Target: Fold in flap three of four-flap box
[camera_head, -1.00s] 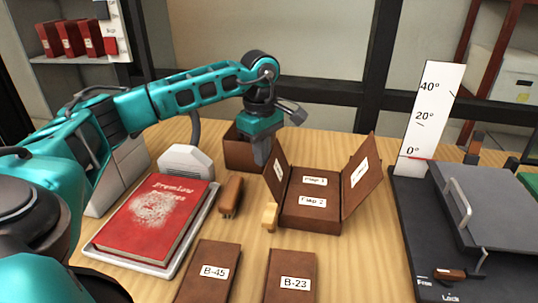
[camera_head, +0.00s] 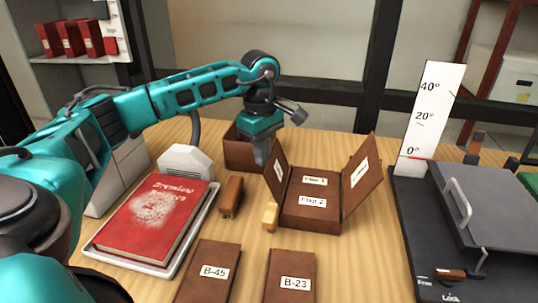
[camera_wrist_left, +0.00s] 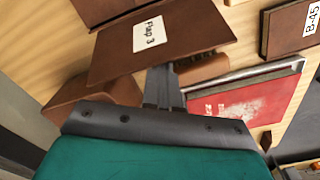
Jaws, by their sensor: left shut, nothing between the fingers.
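The brown four-flap box (camera_head: 310,222) stands open on the table. Its Flap 1 and Flap 2 lie folded in, labels up. The left flap (camera_head: 279,185) and right flap (camera_head: 361,177) stand up, leaning outward. In the left wrist view the near flap (camera_wrist_left: 195,38) carries the label "Flap 3". My left gripper (camera_head: 261,158) is shut and empty, pointing down just left of and behind the left flap. In the left wrist view its fingertips (camera_wrist_left: 160,72) are close to the flap's outer side; I cannot tell whether they touch. My right gripper is not in view.
An open brown box (camera_head: 240,152) stands behind the gripper. A brown block (camera_head: 231,196) and a yellowish piece (camera_head: 269,217) lie left of the box. A red book (camera_head: 155,215) lies on a tray. Boxes B-45 (camera_head: 212,265) and B-23 (camera_head: 292,270) lie in front; a cradle (camera_head: 480,215) stands right.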

